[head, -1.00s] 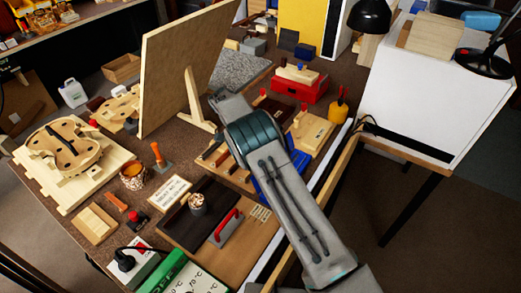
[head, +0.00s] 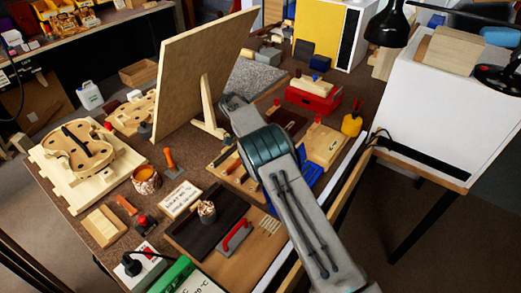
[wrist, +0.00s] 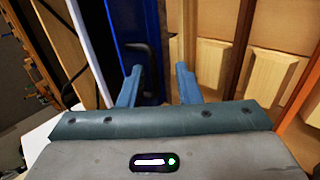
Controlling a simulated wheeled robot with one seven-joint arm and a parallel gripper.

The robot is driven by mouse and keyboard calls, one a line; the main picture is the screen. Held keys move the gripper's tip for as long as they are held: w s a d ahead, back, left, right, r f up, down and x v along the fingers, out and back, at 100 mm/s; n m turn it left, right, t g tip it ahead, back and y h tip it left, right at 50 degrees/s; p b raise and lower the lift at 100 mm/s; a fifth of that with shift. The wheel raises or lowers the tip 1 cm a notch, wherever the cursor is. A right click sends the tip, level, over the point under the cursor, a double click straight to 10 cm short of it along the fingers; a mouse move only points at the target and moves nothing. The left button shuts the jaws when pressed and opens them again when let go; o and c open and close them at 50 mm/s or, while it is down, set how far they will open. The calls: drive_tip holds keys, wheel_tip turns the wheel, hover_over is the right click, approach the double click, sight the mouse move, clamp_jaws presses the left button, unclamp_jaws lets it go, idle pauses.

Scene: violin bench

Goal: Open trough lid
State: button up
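I cannot pick out with certainty which surface is the trough lid. A blue panel or case (wrist: 122,30) with a dark bar handle (wrist: 148,58) fills the upper left middle of the wrist view. Blue also shows beside my arm in the head view (head: 311,173). My gripper (wrist: 160,80) is open, its two blue-grey fingers apart with nothing held between them. The left fingertip lies over the blue panel close to the handle; I cannot tell whether it touches. The right fingertip lies over pale wood. My arm hides the gripper in the head view.
A brown bench carries a leaning wooden board (head: 195,75), a violin body (head: 80,150), a red case (head: 314,95), a red-handled tool (head: 237,235) and a small pot (head: 207,212). A white cabinet (head: 440,110) stands at right.

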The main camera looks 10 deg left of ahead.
drive_tip(key=v, duration=0.3)
drive_tip(key=shift+a+r, duration=0.25)
drive_tip(key=shift+r, duration=0.05)
drive_tip(key=shift+p+v, duration=0.8)
drive_tip(key=shift+p, duration=0.15)
drive_tip(key=shift+a, duration=0.1)
